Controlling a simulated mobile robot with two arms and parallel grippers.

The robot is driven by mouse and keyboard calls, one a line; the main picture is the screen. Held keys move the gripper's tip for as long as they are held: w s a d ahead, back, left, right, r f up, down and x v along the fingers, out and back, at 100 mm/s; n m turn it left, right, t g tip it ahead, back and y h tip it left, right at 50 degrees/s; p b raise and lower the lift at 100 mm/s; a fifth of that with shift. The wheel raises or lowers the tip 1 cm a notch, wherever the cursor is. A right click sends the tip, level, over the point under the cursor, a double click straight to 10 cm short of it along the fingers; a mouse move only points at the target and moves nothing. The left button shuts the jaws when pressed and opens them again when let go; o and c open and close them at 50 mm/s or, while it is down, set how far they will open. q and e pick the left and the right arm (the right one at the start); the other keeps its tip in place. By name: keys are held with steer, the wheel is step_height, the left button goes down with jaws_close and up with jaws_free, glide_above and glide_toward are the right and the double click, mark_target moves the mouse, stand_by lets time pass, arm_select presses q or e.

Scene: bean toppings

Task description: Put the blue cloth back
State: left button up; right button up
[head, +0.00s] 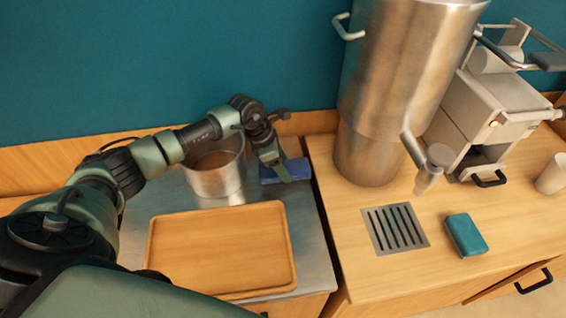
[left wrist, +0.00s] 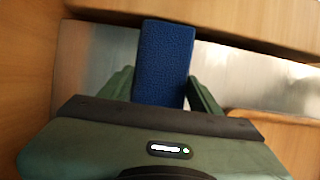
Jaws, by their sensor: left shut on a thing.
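The blue cloth (head: 297,169) is a folded dark blue block at the back right of the grey metal counter top, beside the metal pot. My left gripper (head: 277,172) is over it and shut on it. In the left wrist view the cloth (left wrist: 164,62) lies between the two green fingers (left wrist: 160,88), with metal surface behind it. Whether the cloth touches the counter is hard to tell. My right gripper is not in view.
A metal pot (head: 216,178) stands left of the cloth. A wooden tray (head: 220,250) lies in front. To the right are a tall metal dispenser (head: 375,150), a drain grate (head: 396,229), a teal cloth (head: 466,235), a white machine (head: 490,115) and a white cup (head: 552,176).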

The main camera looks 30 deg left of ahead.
arm_select(q)
steer(key=shift+f, duration=0.1)
steer(key=o, duration=1.2)
steer(key=shift+r, duration=0.25)
steer(key=b+v, duration=0.2)
steer(key=v, duration=1)
steer(key=shift+b, duration=0.35)
steer(key=shift+s+d+f, duration=0.1)
steer(key=shift+f, duration=0.1)
